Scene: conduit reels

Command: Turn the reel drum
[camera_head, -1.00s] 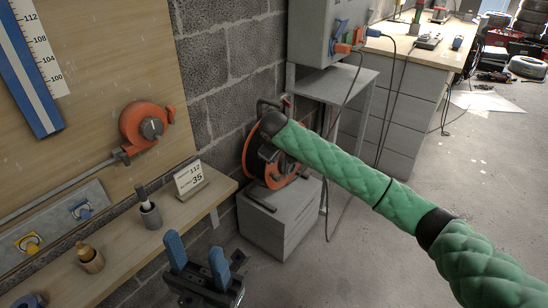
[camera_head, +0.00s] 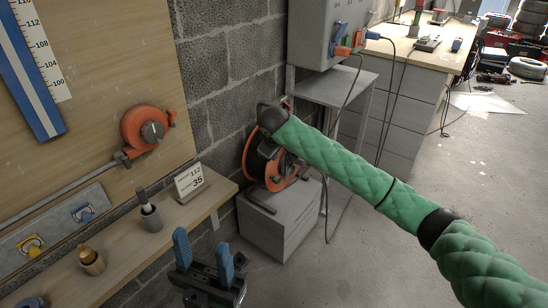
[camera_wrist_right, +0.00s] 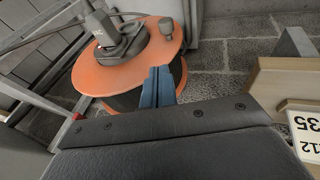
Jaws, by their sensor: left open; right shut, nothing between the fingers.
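The cable reel has orange flanges and a dark drum; in the head view the reel (camera_head: 253,160) stands upright on a grey block by the wall. In the right wrist view its orange flange (camera_wrist_right: 105,78) fills the upper middle, with a dark hub and a small grey knob (camera_wrist_right: 166,27) near its rim. My right gripper (camera_wrist_right: 158,78) is shut and empty, its blue fingers beside the flange's edge; I cannot tell whether they touch it. In the head view my green padded right arm hides that gripper and part of the reel. My left gripper (camera_head: 204,250) is open and empty, below the shelf edge.
A wooden shelf (camera_head: 160,240) on the left holds a number card (camera_head: 189,180) and small holders. An orange wall reel (camera_head: 134,126) hangs on the board. A grey socket box (camera_head: 322,30) and hanging cables are behind the reel.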

